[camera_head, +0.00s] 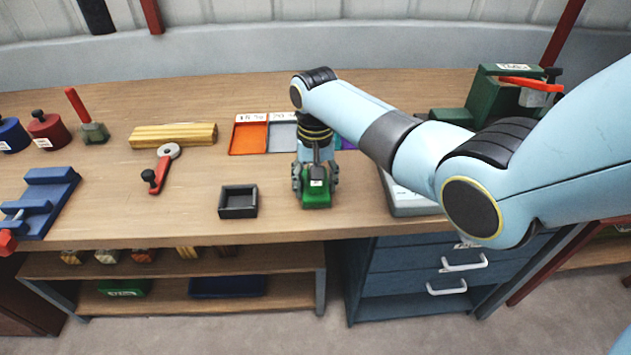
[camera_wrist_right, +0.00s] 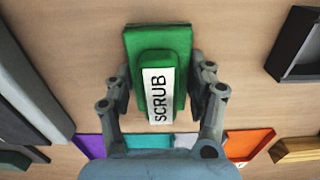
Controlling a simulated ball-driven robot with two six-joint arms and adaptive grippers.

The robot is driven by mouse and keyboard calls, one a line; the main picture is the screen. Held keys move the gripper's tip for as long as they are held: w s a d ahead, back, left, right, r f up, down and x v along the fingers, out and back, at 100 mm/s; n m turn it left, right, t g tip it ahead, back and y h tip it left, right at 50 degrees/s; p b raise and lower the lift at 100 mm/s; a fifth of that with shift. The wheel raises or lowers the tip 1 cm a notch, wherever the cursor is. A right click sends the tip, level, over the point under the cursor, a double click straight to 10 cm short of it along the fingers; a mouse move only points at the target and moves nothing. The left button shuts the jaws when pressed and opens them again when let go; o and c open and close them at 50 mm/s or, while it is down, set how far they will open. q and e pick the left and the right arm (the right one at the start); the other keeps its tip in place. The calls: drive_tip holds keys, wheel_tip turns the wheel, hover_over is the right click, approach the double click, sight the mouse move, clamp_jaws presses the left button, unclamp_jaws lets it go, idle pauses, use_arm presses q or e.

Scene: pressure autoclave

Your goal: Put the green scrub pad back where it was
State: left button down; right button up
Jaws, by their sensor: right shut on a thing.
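The green scrub pad (camera_head: 316,201) is at the middle of the bench, just right of a small black tray. In the right wrist view the pad (camera_wrist_right: 187,42) shows a raised grip and a white label reading SCRUB. My left gripper is not in view.
The black tray (camera_head: 238,214) is left of the pad. Orange (camera_head: 248,139) and grey (camera_head: 283,137) trays lie behind, with a purple one (camera_head: 348,143) partly hidden by my arm. A grey flat device (camera_head: 412,208) is to the right. Bare bench (camera_head: 205,185) lies left of the gripper.

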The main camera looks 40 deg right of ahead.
drive_tip(key=shift+f, duration=0.15)
drive_tip(key=o, duration=1.2)
drive_tip(key=shift+r, duration=0.4)
wheel_tip(320, 180, up, 12)
drive_tip(key=shift+f+p, duration=0.2)
drive_tip(key=shift+p, duration=0.2)
drive_tip(key=shift+f, duration=0.1)
